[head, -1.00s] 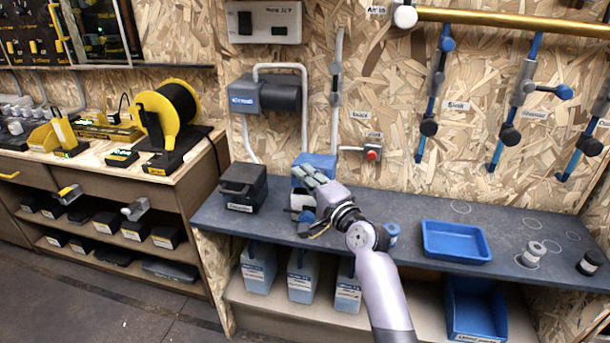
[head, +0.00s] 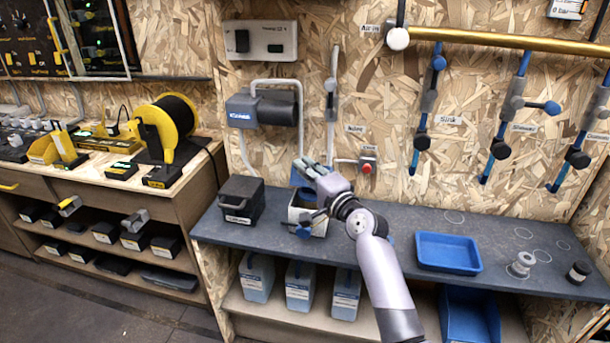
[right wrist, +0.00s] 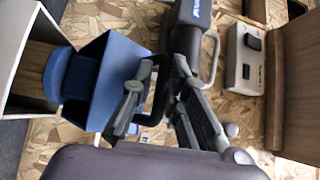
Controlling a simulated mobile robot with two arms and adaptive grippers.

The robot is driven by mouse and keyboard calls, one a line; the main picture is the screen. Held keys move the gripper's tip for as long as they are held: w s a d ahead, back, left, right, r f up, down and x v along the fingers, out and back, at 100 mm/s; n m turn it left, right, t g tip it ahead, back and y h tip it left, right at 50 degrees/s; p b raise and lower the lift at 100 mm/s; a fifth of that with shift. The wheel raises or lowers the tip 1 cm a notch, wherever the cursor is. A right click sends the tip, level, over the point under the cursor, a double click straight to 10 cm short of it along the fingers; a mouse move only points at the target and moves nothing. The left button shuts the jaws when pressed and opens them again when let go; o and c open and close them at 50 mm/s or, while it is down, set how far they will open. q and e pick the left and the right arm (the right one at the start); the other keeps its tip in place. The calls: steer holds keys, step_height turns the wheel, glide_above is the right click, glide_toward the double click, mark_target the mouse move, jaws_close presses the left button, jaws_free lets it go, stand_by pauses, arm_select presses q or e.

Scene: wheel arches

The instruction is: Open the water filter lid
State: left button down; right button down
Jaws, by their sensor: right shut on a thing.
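The water filter is a pale open-topped box (head: 319,226) on the grey bench. Its blue lid (head: 298,178) is up off the opening, partly behind my right gripper (head: 312,168). In the right wrist view, the blue lid (right wrist: 112,70) stands apart from the rim of the white box (right wrist: 22,98). A blue round part (right wrist: 62,75) shows between lid and box; I cannot tell which it belongs to. The fingers of my right gripper (right wrist: 165,105) are shut on the lid's dark handle (right wrist: 158,92). My left gripper is not in view.
A black case (head: 241,200) stands left of the filter. A blue tray (head: 447,252) lies to the right, with a small spool (head: 522,264) and a dark jar (head: 579,272) beyond. A red button (head: 367,167) and pipes are on the wall behind.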

steer(key=shift+w+r, duration=0.4)
steer(key=shift+r, duration=0.15)
steer(key=c, duration=1.7)
jaws_free()
steer(key=shift+a+f, duration=0.15)
steer(key=shift+a, duration=0.05)
steer(key=shift+d+f, duration=0.1)
steer(key=shift+d, duration=0.05)
steer(key=shift+s+d, duration=0.15)
steer(key=shift+s, duration=0.05)
steer(key=v, duration=1.1)
steer(key=shift+s, duration=0.2)
